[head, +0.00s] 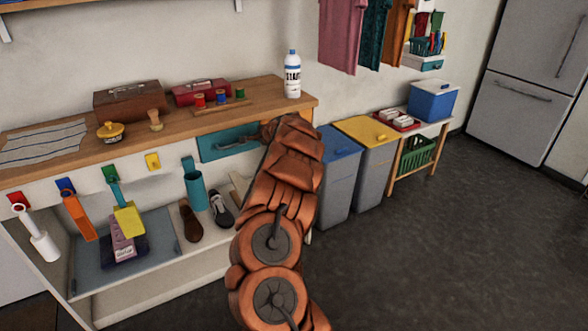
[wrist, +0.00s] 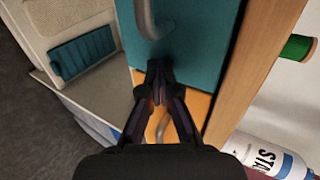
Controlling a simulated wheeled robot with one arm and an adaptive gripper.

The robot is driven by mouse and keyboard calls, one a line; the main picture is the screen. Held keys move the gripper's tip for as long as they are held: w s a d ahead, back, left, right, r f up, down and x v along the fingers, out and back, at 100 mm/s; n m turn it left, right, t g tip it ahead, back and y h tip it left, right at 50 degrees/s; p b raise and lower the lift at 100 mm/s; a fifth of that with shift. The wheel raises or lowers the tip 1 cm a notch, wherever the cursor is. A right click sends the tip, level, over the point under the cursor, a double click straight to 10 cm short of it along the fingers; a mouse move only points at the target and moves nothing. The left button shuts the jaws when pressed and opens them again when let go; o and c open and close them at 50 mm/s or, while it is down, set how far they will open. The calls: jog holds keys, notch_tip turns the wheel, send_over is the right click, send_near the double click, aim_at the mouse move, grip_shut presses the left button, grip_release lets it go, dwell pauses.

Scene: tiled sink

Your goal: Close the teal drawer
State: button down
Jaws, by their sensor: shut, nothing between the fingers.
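The teal drawer (head: 223,145) is under the wooden counter in the head view, with a dark bar handle on its front. My arm hides its right end. How far it stands out from the cabinet is hard to tell. In the wrist view the teal drawer front (wrist: 190,45) fills the upper middle, with its grey handle (wrist: 150,22) at the top. My gripper (wrist: 158,68) is shut and empty, its fingertips over the end of the teal front, apart from the handle. I cannot tell if they touch the front.
The counter (head: 60,165) holds boxes, spools and a white bottle (head: 292,75). Tools hang from hooks along the cabinet front; shoes sit on the shelf below. A blue bin (head: 338,145) and a yellow-lidded bin (head: 365,130) stand right of the cabinet. Floor (head: 450,230) at right is clear.

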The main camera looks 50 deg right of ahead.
jog(key=shift+w+d+r, duration=0.1)
jog(key=shift+w+r, duration=0.05)
jog(key=shift+w, duration=0.2)
dwell(0.5)
jog(key=s+f+v, duration=0.1)
jog(key=v, duration=1.2)
jog(key=shift+a+f+b, duration=0.25)
jog(key=shift+a+b, duration=0.05)
jog(key=shift+s, duration=0.15)
